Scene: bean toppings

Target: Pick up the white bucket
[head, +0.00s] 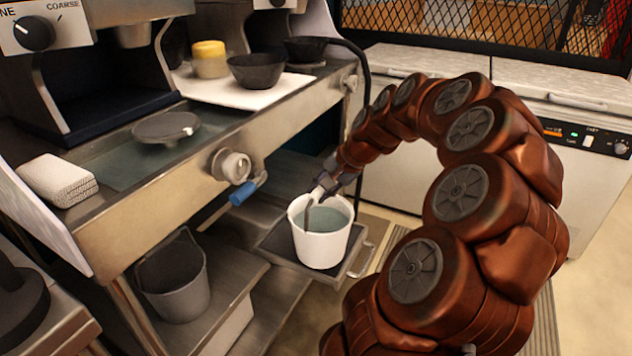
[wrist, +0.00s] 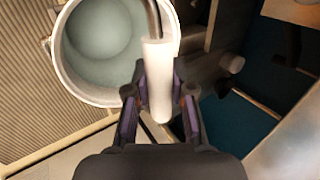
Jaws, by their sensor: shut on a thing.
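The white bucket (head: 318,249) is upright in the middle of the head view, in front of a dark pull-out tray (head: 282,240). I cannot tell whether its base touches the tray. Greyish liquid seems to fill part of it. My gripper (head: 325,186) is above the bucket's rim, shut on its handle. In the wrist view, my gripper (wrist: 158,95) has its fingers on both sides of the handle's white grip (wrist: 156,70). The bucket (wrist: 62,72) hangs off at the upper left there, with its rim and inside showing.
A grey bucket (head: 178,285) stands on the lower shelf at left. The steel counter (head: 170,195) holds a white block (head: 57,180), dark bowls (head: 257,71) and a yellow-lidded jar (head: 209,60). A blue-handled tap (head: 243,191) juts out near the bucket. White chest freezers (head: 400,180) stand behind.

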